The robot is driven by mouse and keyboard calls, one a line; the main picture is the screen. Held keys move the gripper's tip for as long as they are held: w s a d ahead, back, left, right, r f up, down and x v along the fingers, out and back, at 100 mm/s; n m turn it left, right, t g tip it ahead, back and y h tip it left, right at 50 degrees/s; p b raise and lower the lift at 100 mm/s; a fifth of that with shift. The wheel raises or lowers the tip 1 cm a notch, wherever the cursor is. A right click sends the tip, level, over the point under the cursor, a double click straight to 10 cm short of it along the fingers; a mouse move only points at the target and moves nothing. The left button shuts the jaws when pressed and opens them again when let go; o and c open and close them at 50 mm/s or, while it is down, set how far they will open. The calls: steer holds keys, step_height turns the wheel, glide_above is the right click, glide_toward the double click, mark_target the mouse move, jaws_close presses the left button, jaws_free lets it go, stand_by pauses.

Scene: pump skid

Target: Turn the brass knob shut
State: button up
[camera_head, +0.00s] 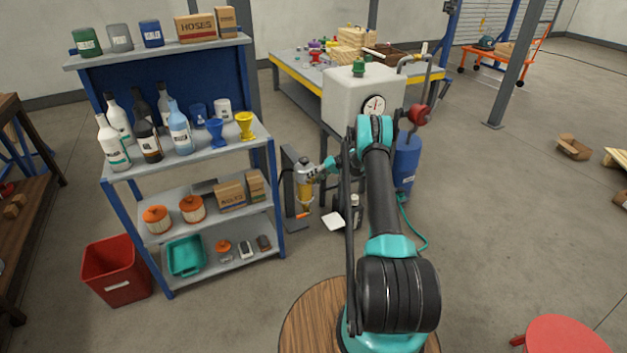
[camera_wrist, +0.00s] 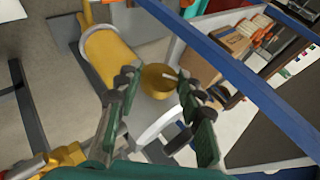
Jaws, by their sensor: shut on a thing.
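The round brass knob (camera_wrist: 158,80) shows in the wrist view between the fingertips of my gripper (camera_wrist: 157,84). The dark, padded fingers are shut on it from both sides. A yellow cylinder (camera_wrist: 110,55) lies just beyond the knob, with a pale grey round part (camera_wrist: 160,128) nearer the palm. In the head view my gripper (camera_head: 318,172) reaches left to the top of a slim upright unit with a yellow body (camera_head: 306,197), beside the shelf. The knob is too small and covered to make out there.
A blue and grey shelf rack (camera_head: 275,180) with bottles, funnels and boxes stands close left of the unit. A white tank (camera_head: 345,105) with a gauge (camera_head: 374,106) and a blue cylinder (camera_head: 407,160) stand right of it. A red bin (camera_head: 115,270) sits at lower left.

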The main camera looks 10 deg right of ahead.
steer(key=o, duration=1.2)
steer(key=shift+c, duration=0.2)
steer(key=shift+d, duration=0.1)
steer(key=v, duration=1.1)
steer(key=shift+d+r, duration=0.3)
